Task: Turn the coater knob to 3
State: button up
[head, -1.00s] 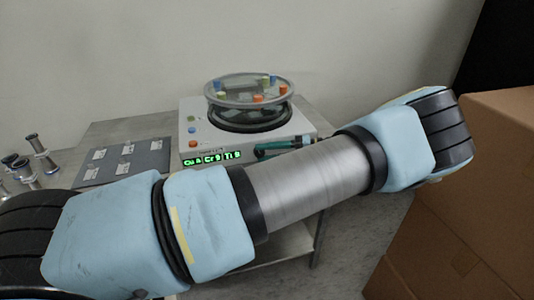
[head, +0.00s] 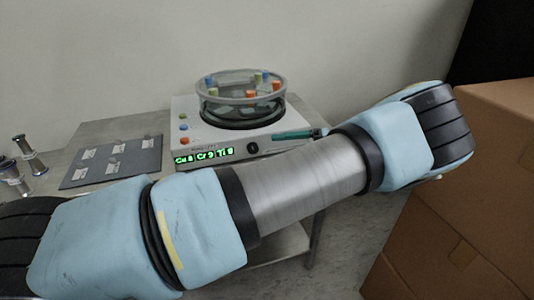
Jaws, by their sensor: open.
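The coater (head: 208,146) is a white box on the grey bench, with a round glass chamber (head: 240,95) on top. Its green front display (head: 205,155) seems to read Cu, Cr and Ti with digits too small to read surely. The black knob (head: 252,148) is on the front face, right of the display; its setting is unreadable. My gripper (head: 273,136) shows as teal fingers coming from behind my forearm at the coater's right. It is open, its tips right of and slightly above the knob, apparently apart from it. My forearm hides the wrist.
A dark grey plate (head: 112,162) with several labelled pieces lies left of the coater. Metal flanged parts (head: 28,155) stand at the far left. Cardboard boxes (head: 490,180) stack at the right. The wall is behind the bench.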

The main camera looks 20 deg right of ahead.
jog(key=shift+b+v, duration=0.45)
jog(key=shift+v, duration=1.75)
